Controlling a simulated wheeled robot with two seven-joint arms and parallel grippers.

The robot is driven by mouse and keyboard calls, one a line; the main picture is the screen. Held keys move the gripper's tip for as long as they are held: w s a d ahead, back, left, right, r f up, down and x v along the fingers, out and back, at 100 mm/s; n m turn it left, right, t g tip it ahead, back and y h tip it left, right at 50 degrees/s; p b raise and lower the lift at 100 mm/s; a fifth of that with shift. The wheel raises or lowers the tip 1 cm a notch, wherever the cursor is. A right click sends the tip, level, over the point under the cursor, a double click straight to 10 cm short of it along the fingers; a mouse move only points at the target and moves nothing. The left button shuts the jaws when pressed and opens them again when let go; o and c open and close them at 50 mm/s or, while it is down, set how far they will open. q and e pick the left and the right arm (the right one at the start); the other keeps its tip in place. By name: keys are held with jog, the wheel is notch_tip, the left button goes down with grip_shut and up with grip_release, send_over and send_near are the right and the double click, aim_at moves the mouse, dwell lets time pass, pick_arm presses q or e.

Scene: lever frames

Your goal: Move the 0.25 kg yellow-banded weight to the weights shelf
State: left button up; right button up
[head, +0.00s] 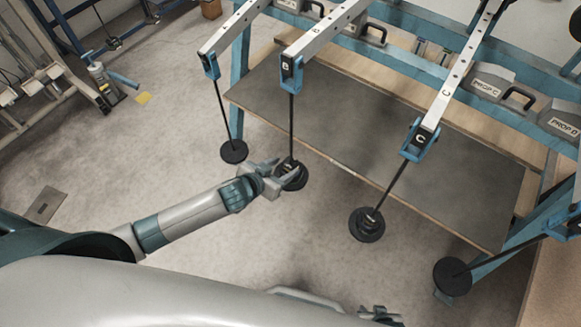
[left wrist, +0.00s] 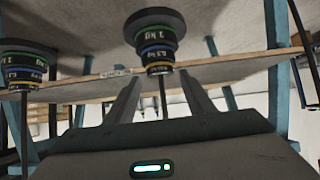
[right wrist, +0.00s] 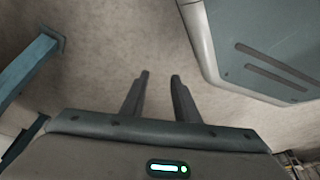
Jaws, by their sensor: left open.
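In the head view my left gripper (head: 281,172) is at the stack of weights (head: 293,178) hanging under lever B. The left wrist view, which looks upside down, shows this stack with a wide disc, a 1 kg weight (left wrist: 156,36), a 0.5 kg weight (left wrist: 158,54) and a small yellow-banded piece (left wrist: 159,68) at its end. The open fingers (left wrist: 160,88) lie either side of the rod, near the yellow-banded piece; contact cannot be told. My right gripper (right wrist: 160,76) is open and empty over the floor. I cannot identify which surface is the weights shelf.
Lever A's hanger disc (head: 233,151) is just left of the left gripper. Lever C's stack (head: 367,224) and another disc (head: 452,276) hang to the right. A dark board (head: 400,150) in a blue frame lies behind them.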

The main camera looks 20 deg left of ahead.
aim_at(288, 166)
pick_arm(q)
jog(key=shift+w+f+b, duration=0.25)
jog(key=shift+f+b, duration=0.05)
jog(key=shift+f, duration=0.15)
jog(key=shift+b+x, duration=0.55)
jog(key=shift+x, duration=0.55)
jog(key=shift+w+d+f, duration=0.15)
jog(key=shift+w+f, duration=0.05)
jog(key=shift+f, duration=0.05)
jog(key=shift+b+x, duration=0.55)
jog(key=shift+x, duration=0.45)
pick_arm(e)
jog(key=shift+d+r+g, duration=0.25)
jog(key=shift+r+g, duration=0.1)
jog(key=shift+r, duration=0.4)
jog(key=shift+d+r+g, duration=0.25)
jog(key=shift+r+g, duration=0.1)
jog(key=shift+r, duration=0.4)
pick_arm(q)
jog(key=c, duration=0.6)
jog(key=o, duration=0.7)
